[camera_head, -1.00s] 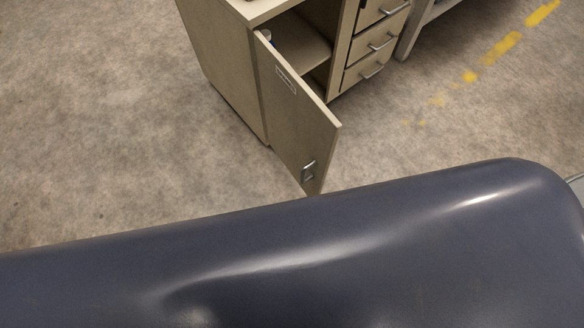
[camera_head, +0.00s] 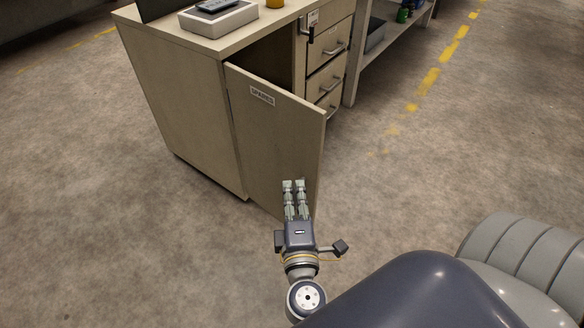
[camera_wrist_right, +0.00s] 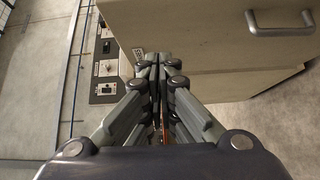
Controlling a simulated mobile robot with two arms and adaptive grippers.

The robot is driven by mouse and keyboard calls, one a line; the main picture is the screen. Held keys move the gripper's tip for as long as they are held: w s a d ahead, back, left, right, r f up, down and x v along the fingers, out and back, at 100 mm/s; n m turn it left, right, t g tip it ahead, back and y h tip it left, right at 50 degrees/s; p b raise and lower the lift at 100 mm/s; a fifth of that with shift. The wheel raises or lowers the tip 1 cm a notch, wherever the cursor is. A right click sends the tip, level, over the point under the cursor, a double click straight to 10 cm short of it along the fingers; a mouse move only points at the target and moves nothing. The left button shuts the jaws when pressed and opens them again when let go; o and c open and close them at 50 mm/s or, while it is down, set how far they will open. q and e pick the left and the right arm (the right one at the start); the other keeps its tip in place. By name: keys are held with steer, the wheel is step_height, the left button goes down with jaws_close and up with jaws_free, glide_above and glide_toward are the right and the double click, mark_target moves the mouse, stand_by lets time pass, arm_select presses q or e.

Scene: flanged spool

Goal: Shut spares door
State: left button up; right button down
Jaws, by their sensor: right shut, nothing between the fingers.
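The spares door (camera_head: 270,135) is a beige panel with a label reading "SPARES" (camera_head: 262,96). It hangs open from the left side of the cabinet (camera_head: 180,105), swung out towards me, with the dark inside partly showing above it. My right gripper (camera_head: 293,183) is shut and empty, in front of the door's outer face near its lower free edge; I cannot tell whether it touches. In the right wrist view the closed fingers (camera_wrist_right: 159,62) point at a beige panel with a metal bar handle (camera_wrist_right: 280,30) at upper right. The door's handle is hidden in the head view. My left gripper is out of view.
Drawers (camera_head: 328,78) with bar handles stand right of the opening. A grey box (camera_head: 218,20) and a yellow item (camera_head: 274,3) sit on the cabinet top. A shelf unit (camera_head: 385,35) stands beyond. The floor left and right of the door is clear.

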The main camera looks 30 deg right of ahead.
steer(key=p, duration=0.2)
glide_toward(301, 133)
steer(key=w+a, duration=0.2)
steer(key=w, duration=0.1)
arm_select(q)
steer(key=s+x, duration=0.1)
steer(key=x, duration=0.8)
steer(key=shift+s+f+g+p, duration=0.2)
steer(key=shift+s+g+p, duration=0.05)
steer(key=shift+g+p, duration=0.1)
arm_select(e)
steer(key=shift+w+d+f, duration=0.1)
steer(key=shift+w+d, duration=0.1)
steer(key=shift+d, duration=0.45)
steer(key=shift+w+d, duration=0.2)
steer(key=shift+d, duration=0.45)
steer(key=shift+w+d+f, duration=0.1)
steer(key=shift+w+d, duration=0.1)
steer(key=shift+d, duration=0.45)
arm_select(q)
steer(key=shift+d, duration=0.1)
arm_select(e)
steer(key=shift+d, duration=0.1)
